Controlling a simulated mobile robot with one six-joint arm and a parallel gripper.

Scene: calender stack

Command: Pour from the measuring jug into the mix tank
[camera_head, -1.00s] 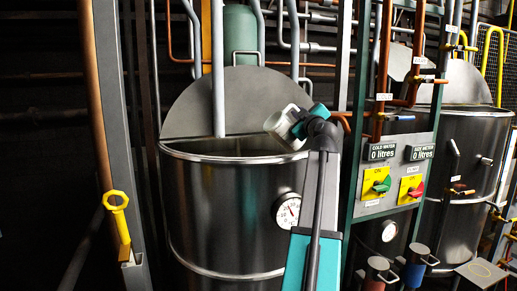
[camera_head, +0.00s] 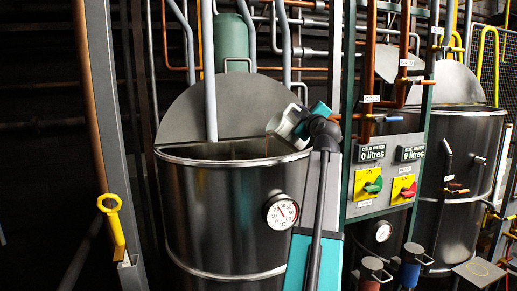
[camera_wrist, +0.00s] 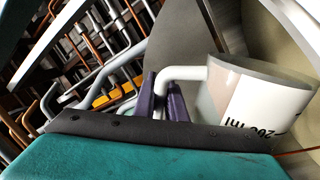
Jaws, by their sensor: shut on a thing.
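The measuring jug (camera_head: 284,124) is pale, with its mouth tipped down to the left over the right part of the mix tank's open top. My gripper (camera_wrist: 168,103) is shut on the jug's white handle, its purple fingers on either side. The jug's body (camera_wrist: 255,100), with black print, shows at the right of the wrist view. The mix tank (camera_head: 215,215) is a large steel cylinder with half its top open and a grey half-lid standing up behind. A thin reddish line shows below the jug's mouth, inside the tank opening. The jug's contents are hidden.
A dial thermometer (camera_head: 281,212) is on the tank's front. A panel with two litre meters and yellow switches (camera_head: 368,183) stands close on the right. Pipes rise around the tank, one grey pipe (camera_head: 210,100) entering its top. A second steel tank (camera_head: 478,150) is farther right.

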